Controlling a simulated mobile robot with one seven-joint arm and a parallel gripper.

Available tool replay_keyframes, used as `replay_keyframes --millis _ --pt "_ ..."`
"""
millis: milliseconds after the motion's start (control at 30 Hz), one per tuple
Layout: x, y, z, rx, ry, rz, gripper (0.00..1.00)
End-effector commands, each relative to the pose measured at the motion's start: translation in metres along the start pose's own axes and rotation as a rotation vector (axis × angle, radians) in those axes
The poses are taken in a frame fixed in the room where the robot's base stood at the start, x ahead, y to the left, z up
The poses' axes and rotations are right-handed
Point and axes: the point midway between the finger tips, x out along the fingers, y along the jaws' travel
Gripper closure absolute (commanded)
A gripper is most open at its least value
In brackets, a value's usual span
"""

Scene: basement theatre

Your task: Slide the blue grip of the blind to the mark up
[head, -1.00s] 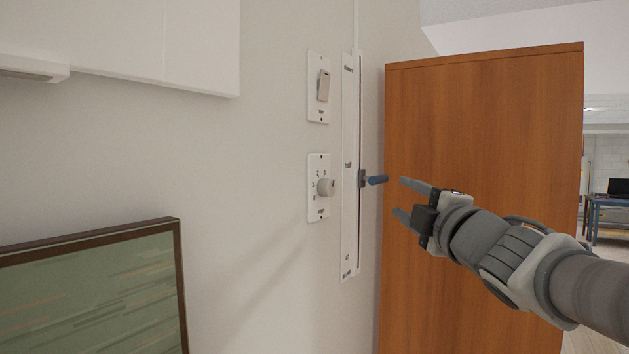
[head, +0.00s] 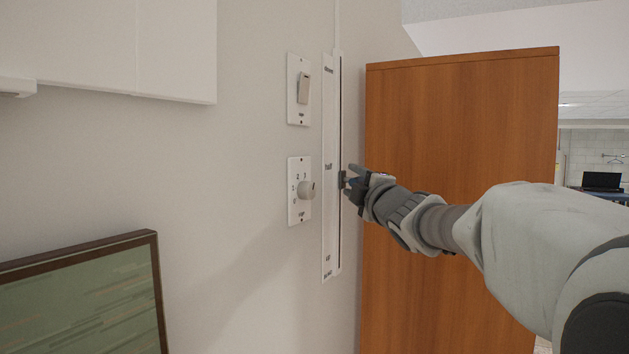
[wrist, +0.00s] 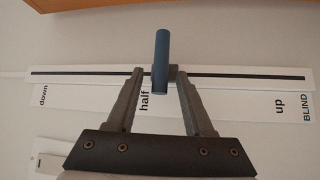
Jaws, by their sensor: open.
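The blind's track (head: 328,215) is a tall white strip on the wall with a dark slot. In the wrist view it lies sideways (wrist: 235,95), with "down" at the left, "half" near the middle, and the "up" mark (wrist: 280,106) near the right end by the word BLIND. In the head view that end is the lower one. The blue grip (wrist: 161,62) stands just to the "up" side of "half". My gripper (wrist: 160,75) is open, one finger on each side of the grip; contact is unclear. In the head view my gripper (head: 352,178) hides most of the grip.
Left of the track are a rocker switch (head: 303,88) and a dial (head: 307,190) on white plates. A wooden cabinet (head: 460,130) stands close at the right. A framed picture (head: 85,295) is at lower left, and a white cupboard (head: 110,45) above it.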

Motion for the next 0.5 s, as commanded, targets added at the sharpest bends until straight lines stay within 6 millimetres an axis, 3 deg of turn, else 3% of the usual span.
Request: replay_keyframes --millis 233,500 --pt "0.0007 0.0001 -0.0002 0.000 0.000 0.000 0.48" --pt "0.0005 0.0002 -0.0001 0.000 0.000 0.000 0.95"
